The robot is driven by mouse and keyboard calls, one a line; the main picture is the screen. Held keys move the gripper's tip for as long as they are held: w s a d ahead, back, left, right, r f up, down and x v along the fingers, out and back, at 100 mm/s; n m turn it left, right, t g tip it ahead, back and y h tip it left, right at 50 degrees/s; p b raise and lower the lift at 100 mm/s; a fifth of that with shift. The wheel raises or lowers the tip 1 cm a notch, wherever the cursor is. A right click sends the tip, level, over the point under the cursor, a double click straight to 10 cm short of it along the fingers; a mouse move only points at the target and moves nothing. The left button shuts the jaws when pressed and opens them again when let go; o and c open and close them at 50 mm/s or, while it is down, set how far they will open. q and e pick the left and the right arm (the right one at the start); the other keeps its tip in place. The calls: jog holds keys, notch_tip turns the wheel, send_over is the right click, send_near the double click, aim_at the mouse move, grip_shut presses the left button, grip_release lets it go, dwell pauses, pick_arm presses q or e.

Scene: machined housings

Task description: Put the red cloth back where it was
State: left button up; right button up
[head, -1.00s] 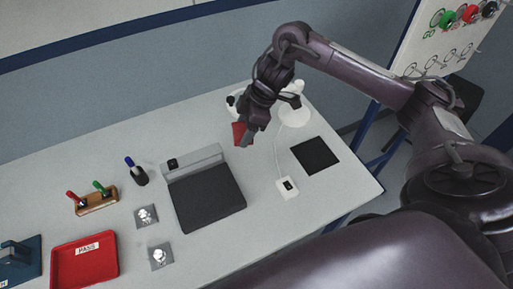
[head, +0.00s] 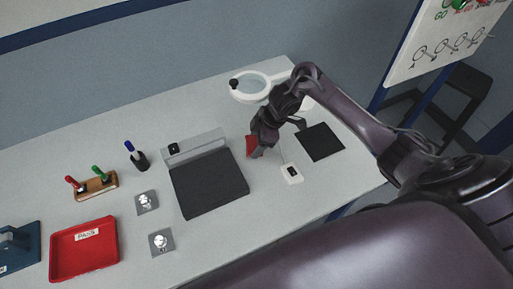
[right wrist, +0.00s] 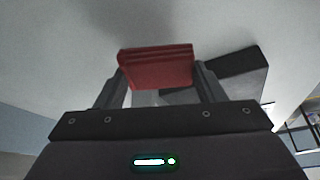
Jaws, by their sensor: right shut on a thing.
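The red cloth (head: 251,146) is a small folded pad. My right gripper (head: 257,153) is shut on it and holds it over the table, between the dark grey pad (head: 210,182) and the white switch box (head: 291,173). In the right wrist view the folded cloth (right wrist: 156,68) sits between the two fingers (right wrist: 157,88), its layered edge showing. I cannot tell how high above the table it is. My left gripper is not in view.
A black square mat (head: 320,142) lies right of the switch box. A white ring magnifier (head: 250,86) stands behind my arm. A red tray (head: 84,250), a wooden holder (head: 97,187) and a pen cup (head: 140,160) are at left. The table front by the switch box is clear.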

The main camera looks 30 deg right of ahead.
notch_tip(320, 180, down, 3)
jog(key=shift+r, duration=0.1)
jog(key=shift+f, duration=0.35)
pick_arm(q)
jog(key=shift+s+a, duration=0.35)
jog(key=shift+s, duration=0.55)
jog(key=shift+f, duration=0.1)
pick_arm(e)
jog(key=shift+f, duration=0.15)
jog(key=o, duration=1)
